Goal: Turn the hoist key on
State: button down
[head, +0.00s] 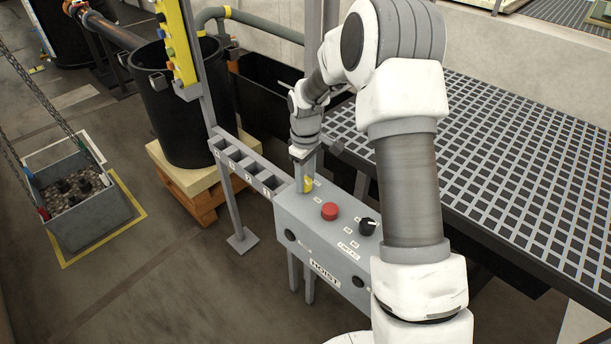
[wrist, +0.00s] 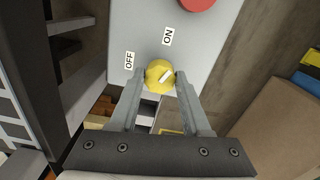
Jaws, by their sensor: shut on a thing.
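The hoist key is a round yellow knob (wrist: 154,76) on the grey hoist box (head: 300,222). In the wrist view my gripper (wrist: 161,78) is shut on the knob, with one fingertip on each side. The knob's white mark slants up and to the right, on the side of the ON label (wrist: 168,36) and away from the OFF label (wrist: 129,60). In the head view my gripper reaches down at the box's far end, and a bit of the yellow knob (head: 308,185) shows there.
A red button (head: 329,211) and a black selector knob (head: 367,226) sit nearer on the same box. A grated platform (head: 510,170) lies to the right. A grey slotted rack (head: 248,165) adjoins the box on the left. A bin (head: 88,213) hangs on chains at far left.

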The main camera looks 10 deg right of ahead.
aim_at(306, 180)
jog(key=n+p, duration=0.1)
jog(key=n, duration=0.4)
dwell(0.5)
jog(key=shift+c, duration=1.9)
grip_release()
jog(key=shift+r, duration=0.1)
notch_tip(306, 180, up, 17)
jog(key=p, duration=0.1)
jog(key=shift+r+p, duration=0.15)
jog(key=shift+p, duration=0.25)
